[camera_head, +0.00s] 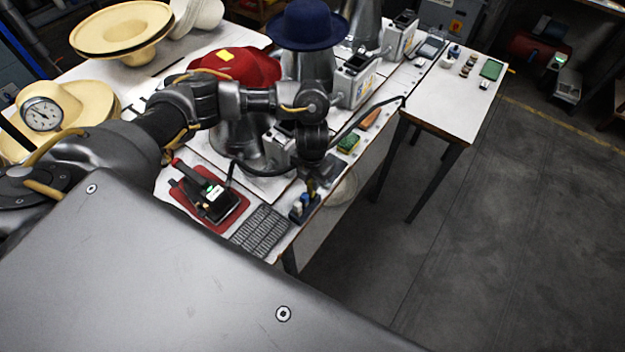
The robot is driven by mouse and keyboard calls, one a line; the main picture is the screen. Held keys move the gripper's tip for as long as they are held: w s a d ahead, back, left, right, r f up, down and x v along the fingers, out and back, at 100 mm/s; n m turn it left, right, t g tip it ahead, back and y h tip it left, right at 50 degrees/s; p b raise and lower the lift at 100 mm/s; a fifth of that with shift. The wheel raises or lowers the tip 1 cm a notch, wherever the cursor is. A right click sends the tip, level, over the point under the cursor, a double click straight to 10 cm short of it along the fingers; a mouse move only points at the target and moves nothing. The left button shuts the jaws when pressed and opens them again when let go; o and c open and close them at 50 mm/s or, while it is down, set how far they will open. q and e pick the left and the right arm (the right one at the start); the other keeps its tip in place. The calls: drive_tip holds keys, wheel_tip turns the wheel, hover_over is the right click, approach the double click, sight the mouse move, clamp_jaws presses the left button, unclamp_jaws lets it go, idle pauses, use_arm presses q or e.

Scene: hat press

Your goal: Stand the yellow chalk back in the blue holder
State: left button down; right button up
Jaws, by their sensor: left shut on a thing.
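The blue holder (298,215) is a small dark blue block near the front edge of the table, with small chalks upright in it. My left arm reaches in from the left, and its gripper (312,183) points down directly above the holder. The gripper is shut on the yellow chalk (311,187), of which only a small piece shows at the fingertips. I cannot tell whether the chalk's lower end is inside the holder or just above it. My right gripper is not in view.
A dark grid-like pad (260,231) lies left of the holder. A black device (215,203) sits on a red mat (180,196). A green sponge-like block (348,143) lies behind. A red hat (235,66) and a blue hat (307,25) stand on presses. The table edge is close.

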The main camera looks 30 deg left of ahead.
use_arm(q)
drive_tip(key=shift+f+b, duration=0.9)
drive_tip(key=shift+f, duration=0.2)
idle(0.3)
drive_tip(key=c, duration=1.3)
unclamp_jaws()
drive_tip(key=shift+o, duration=0.2)
drive_tip(key=shift+r+p, duration=3.25)
drive_tip(key=shift+r, duration=0.55)
drive_tip(key=shift+w+f, duration=0.1)
